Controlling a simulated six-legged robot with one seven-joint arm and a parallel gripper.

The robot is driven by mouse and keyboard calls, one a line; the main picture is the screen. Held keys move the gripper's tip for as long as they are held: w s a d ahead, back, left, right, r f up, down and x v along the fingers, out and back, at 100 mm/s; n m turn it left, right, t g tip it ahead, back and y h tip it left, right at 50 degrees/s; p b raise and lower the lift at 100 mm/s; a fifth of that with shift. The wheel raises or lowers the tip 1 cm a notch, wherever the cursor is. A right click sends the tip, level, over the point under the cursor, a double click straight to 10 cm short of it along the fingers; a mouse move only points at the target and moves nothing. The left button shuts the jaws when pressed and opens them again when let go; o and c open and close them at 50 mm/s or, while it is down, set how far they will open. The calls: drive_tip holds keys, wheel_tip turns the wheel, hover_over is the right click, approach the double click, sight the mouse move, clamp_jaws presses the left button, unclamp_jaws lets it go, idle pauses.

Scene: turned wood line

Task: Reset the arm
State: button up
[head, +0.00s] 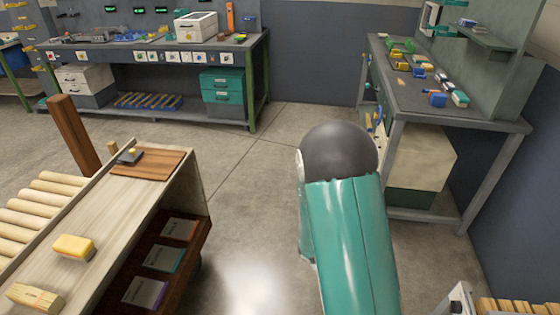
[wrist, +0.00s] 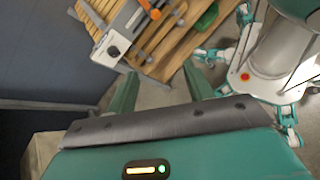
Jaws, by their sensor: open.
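My gripper (wrist: 160,88) shows in the wrist view as two green fingers set well apart beyond a dark grey palm edge. It is open, and nothing is between the fingers. In the head view my teal arm, with a dark grey rounded joint, rises from the bottom right of centre; the gripper itself is hidden there. In the wrist view my own white and teal body and legs stand at the right, over the floor.
A wooden bench (head: 100,228) stands at left, bearing a yellow block (head: 74,247). Workbenches stand at the back (head: 150,51) and right (head: 455,112). Floor (head: 245,190) between is clear. In the wrist view, a slatted wooden surface (wrist: 180,66) with tools lies beyond my fingers.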

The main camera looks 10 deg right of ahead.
drive_tip(key=a+r+m+t+y, duration=0.1)
drive_tip(key=a+r+t, duration=0.3)
drive_tip(key=r, duration=0.6)
drive_tip(key=a+r+m+t+y, duration=0.2)
drive_tip(key=a+r+t+y, duration=0.2)
drive_tip(key=a+r, duration=0.3)
drive_tip(key=a+r+m+t+y, duration=0.2)
drive_tip(key=a+r+t, duration=0.3)
drive_tip(key=r, duration=0.9)
drive_tip(key=shift+a+r+y, duration=0.15)
drive_tip(key=shift+y, duration=0.35)
drive_tip(key=shift+s, duration=0.1)
drive_tip(key=c, duration=0.3)
drive_tip(key=shift+a, duration=0.1)
drive_tip(key=shift+c, duration=0.2)
